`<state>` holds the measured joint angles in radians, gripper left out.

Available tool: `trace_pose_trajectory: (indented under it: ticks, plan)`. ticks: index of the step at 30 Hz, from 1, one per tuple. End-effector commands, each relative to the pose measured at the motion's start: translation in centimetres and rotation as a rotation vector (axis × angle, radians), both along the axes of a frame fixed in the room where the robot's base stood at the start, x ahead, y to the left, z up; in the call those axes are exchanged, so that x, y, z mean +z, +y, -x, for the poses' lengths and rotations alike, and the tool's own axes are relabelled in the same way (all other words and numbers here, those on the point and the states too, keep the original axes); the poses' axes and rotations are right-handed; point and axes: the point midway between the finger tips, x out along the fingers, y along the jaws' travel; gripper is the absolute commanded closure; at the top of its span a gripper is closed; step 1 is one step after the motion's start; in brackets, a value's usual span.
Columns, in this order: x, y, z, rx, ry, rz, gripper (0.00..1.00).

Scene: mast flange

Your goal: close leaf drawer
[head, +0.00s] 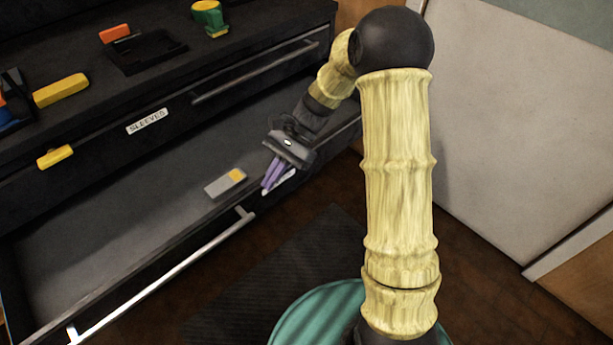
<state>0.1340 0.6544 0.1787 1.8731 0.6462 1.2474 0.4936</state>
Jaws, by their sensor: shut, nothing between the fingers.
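A dark drawer (95,235) stands pulled out below the cabinet's upper drawer front, its grey floor showing. A silver bar handle (165,278) runs along its front. A small grey and yellow block (225,183) lies inside, towards the front right. My gripper (270,175), with purple fingers, is shut and empty. It points down at the right part of the open drawer's front edge, just right of the block. A pale label-like patch shows partly behind the fingers; its text is hidden. I cannot tell whether the fingers touch the drawer.
The upper drawer front, labelled SLEEVES (149,121), is closed, with its own bar handle (256,71). Yellow, orange, green and black items lie on the cabinet top. A dark ribbed mat (275,275) covers the floor before the drawer. A pale panel (510,120) stands at the right.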

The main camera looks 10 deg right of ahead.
Motion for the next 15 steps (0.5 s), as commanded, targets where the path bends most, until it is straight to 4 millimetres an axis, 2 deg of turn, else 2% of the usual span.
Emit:
trace_pose_trajectory:
  ticks: [8, 15]
  plan:
    - [-1.8, -2.0, 1.9, 0.082, -0.148, 0.112, 1.00]
    - [-3.3, -4.5, 3.8, 0.188, -0.314, 0.227, 1.00]
